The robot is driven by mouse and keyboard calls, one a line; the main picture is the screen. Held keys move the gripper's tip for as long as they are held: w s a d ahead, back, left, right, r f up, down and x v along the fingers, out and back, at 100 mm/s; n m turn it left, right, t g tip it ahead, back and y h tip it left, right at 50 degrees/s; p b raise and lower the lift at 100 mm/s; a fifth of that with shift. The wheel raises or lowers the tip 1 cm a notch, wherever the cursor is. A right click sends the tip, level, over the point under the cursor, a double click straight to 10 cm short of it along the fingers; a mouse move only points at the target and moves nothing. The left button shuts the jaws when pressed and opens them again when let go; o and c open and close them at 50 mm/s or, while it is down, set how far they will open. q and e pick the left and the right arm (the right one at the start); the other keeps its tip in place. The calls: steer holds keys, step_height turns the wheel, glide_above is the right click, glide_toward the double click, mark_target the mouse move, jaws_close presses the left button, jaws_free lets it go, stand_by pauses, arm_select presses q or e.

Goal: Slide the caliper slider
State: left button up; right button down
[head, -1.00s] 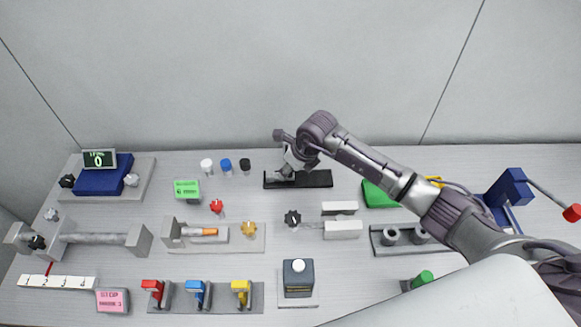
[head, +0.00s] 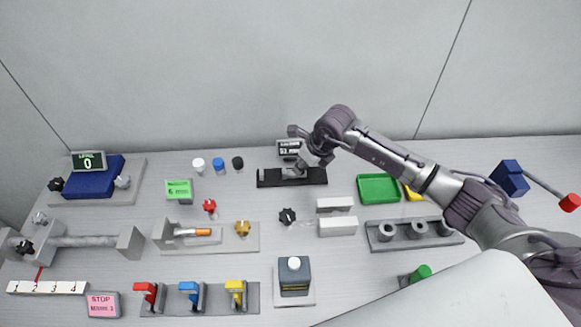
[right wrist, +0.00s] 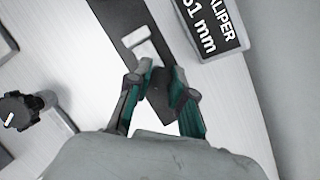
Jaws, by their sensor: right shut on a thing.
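The caliper has a long black base (head: 318,177) lying at the back middle of the table. My right gripper (head: 303,168) is over the right half of this base and is shut on the caliper slider. In the right wrist view the two teal-lined fingers (right wrist: 158,100) are around a dark grey part, the slider (right wrist: 159,84), which they partly hide. A light grey block (right wrist: 143,46) stands on the base just beyond the fingers. The caliper display (right wrist: 213,22) reads about 51 mm and is cut off at the frame edge. My left gripper is not in view.
A green tray (head: 378,202) and a grey rack with several round posts (head: 375,241) lie to the right. A black knob (head: 287,216) and two pale blocks (head: 338,227) are in front.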

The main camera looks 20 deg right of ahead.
steer(key=shift+d, duration=0.15)
steer(key=c, duration=1)
jaws_free()
steer(key=shift+d, duration=0.15)
steer(key=shift+r, duration=0.1)
steer(key=shift+s+r, duration=0.15)
steer(key=shift+r, duration=0.1)
steer(key=v, duration=1.1)
steer(key=shift+s, duration=0.15)
